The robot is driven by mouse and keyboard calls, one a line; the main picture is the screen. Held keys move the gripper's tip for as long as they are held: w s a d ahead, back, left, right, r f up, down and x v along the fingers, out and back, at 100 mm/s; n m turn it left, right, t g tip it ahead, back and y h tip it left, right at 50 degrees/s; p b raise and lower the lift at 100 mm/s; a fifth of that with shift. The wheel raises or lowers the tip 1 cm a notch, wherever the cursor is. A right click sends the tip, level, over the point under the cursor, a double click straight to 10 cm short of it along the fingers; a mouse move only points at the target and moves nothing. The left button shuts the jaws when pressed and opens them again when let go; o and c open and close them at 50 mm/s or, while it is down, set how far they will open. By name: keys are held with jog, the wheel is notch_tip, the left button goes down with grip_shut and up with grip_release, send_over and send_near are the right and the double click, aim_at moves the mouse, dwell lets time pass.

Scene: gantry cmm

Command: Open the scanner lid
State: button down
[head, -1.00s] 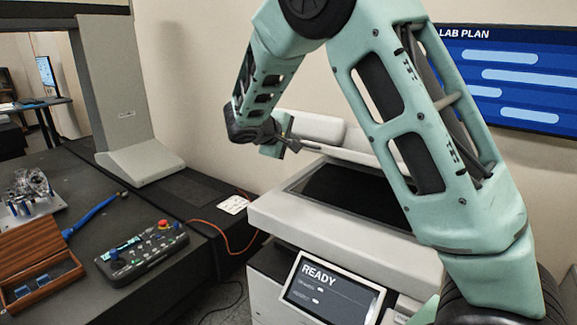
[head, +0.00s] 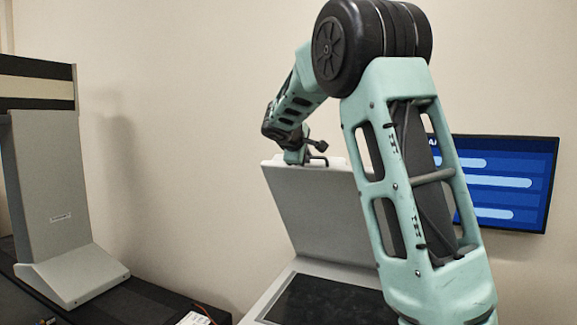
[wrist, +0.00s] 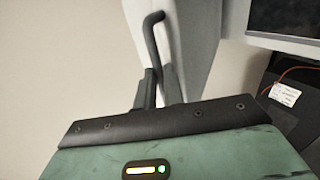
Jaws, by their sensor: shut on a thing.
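The scanner lid (head: 312,205) is a pale grey panel standing raised at a steep angle above the scanner. The dark scanner glass (head: 325,300) is exposed below it. My gripper (head: 303,155) is at the lid's top edge, shut on the dark lid handle (head: 319,158). In the wrist view, the bent handle (wrist: 153,32) runs down between the two fingers of my gripper (wrist: 159,88), and the pale lid (wrist: 195,40) is beside it. My arm hides the right part of the lid and scanner.
A blue wall screen (head: 505,180) hangs to the right, behind my arm. A grey gantry column (head: 50,190) stands on a dark table at the left. A white card (head: 194,318) and an orange cable lie left of the scanner. The wall is close behind the lid.

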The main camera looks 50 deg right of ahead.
jog(key=shift+w+d+r, duration=0.3)
jog(key=shift+d+r, duration=0.25)
jog(key=shift+d, duration=0.2)
jog(key=c, duration=1.5)
grip_release()
jog(key=shift+a, duration=0.1)
jog(key=b+v, duration=0.7)
jog(key=v, duration=1)
jog(key=shift+s+a, duration=0.1)
